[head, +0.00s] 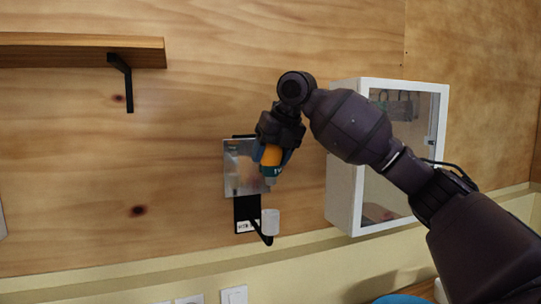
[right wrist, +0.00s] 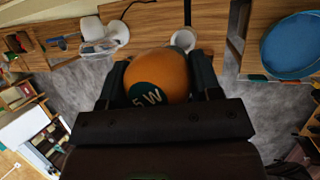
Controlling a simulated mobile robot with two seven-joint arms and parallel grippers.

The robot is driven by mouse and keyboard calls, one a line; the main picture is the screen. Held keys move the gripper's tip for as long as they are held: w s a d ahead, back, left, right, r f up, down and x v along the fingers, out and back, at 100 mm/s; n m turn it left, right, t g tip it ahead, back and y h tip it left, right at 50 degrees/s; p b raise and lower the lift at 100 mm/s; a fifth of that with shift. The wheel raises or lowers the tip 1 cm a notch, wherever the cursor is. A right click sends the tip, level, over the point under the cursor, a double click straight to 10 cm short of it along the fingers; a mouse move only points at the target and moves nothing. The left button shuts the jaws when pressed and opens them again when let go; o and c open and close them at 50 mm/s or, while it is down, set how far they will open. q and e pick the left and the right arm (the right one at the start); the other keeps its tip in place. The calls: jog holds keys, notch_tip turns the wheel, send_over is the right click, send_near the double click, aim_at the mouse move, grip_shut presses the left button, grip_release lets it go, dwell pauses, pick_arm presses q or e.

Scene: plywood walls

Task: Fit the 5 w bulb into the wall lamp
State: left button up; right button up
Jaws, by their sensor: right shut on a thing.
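The 5 W bulb (head: 271,155) is orange with a teal label, which reads "5 W" in the right wrist view (right wrist: 160,72). My right gripper (head: 272,158) is shut on it, one finger on each side, and holds it tip down in front of the wall. The wall lamp has a black bracket (head: 247,208) and a white cylindrical socket (head: 271,222) on a short black arm. The bulb is above the socket and apart from it. The socket also shows as a white ring in the right wrist view (right wrist: 184,40). My left gripper is in neither view.
A shiny square plate (head: 236,181) is on the wall behind the bulb. A white glass-front cabinet (head: 341,195) hangs close to the right of the lamp. A wooden shelf (head: 80,50) is at upper left. A blue round thing (head: 402,299) lies at lower right.

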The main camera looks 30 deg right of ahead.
aim_at(275, 183)
jog(key=shift+f+b, duration=0.5)
jog(key=shift+f, duration=2.25)
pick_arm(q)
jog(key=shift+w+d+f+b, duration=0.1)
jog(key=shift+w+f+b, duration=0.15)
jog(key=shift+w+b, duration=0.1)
pick_arm(e)
jog(key=shift+f, duration=0.15)
pick_arm(q)
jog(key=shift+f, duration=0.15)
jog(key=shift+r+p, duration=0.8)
jog(key=shift+p, duration=0.1)
pick_arm(e)
jog(key=shift+f, duration=1.65)
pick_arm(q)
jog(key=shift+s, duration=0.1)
pick_arm(e)
jog(key=o, duration=1)
